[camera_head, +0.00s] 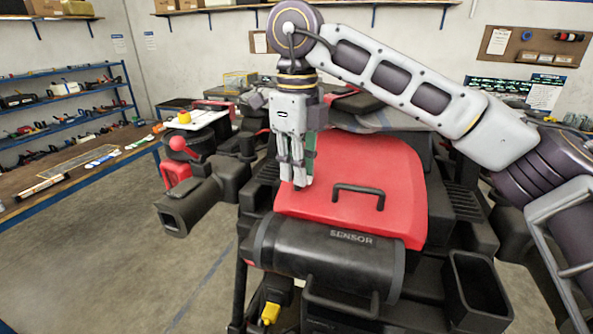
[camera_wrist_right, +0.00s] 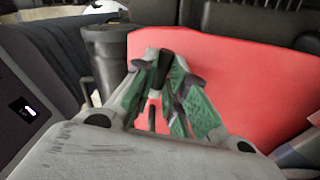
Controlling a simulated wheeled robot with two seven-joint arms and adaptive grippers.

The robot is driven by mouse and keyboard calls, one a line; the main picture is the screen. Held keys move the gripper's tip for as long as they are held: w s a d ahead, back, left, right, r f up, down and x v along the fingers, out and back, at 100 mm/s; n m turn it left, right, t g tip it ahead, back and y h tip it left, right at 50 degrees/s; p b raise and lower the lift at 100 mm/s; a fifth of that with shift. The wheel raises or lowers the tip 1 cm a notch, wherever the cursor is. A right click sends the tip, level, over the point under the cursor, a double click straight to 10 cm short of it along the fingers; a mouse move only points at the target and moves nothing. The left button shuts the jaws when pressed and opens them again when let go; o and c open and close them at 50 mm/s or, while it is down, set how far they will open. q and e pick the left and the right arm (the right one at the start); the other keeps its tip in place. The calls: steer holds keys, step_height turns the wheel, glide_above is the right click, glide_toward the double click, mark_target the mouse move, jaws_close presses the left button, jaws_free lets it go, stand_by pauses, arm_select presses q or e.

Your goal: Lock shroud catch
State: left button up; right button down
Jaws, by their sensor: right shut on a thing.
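The red shroud (camera_head: 375,170) lies over the drone's body and has a black bar handle (camera_head: 358,191) on top. My right gripper (camera_head: 298,182) points down at the shroud's left edge, left of that handle. In the right wrist view, its green-padded fingers (camera_wrist_right: 163,85) are closed on a small dark piece (camera_wrist_right: 165,62), which looks like the shroud catch. The red shroud (camera_wrist_right: 235,75) fills the area behind and right of the fingers. The fingers hide much of the catch, and I cannot tell its angle. My left gripper is out of view.
The black cylinder marked SENSOR (camera_head: 325,255) lies across the front of the shroud. A black nozzle (camera_head: 195,205) juts out to the left, below a red knob (camera_head: 178,144). A workbench (camera_head: 70,175) stands at the far left, with open floor between.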

steer(key=shift+n, duration=1.5)
steer(key=c, duration=1.4)
jaws_free()
steer(key=shift+o, duration=0.2)
step_height(320, 180, up, 12)
